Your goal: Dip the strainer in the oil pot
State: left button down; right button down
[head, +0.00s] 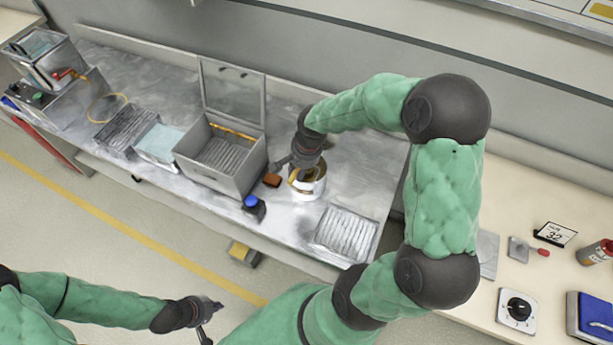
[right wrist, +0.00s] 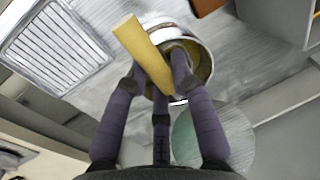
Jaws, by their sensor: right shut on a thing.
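The oil pot (head: 309,190), pale and metallic, stands on the metal counter. It also shows in the right wrist view (right wrist: 206,62), partly behind my fingers. My right gripper (head: 305,158) is right above the pot. My left gripper (head: 208,318) is open and empty, low over the floor.
An open-lidded metal box (head: 215,182), a brown block (head: 272,180) and a blue-topped item (head: 252,203) are left of the pot. A slatted rack (head: 346,233) is right of it. A pale green disc (right wrist: 213,140) shows in the right wrist view.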

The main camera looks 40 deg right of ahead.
jog(key=shift+r+p, duration=2.75)
jog(key=shift+r, duration=1.3)
notch_tip(320, 180, up, 4)
jog(key=p, duration=0.2)
jog(key=shift+p, duration=0.4)
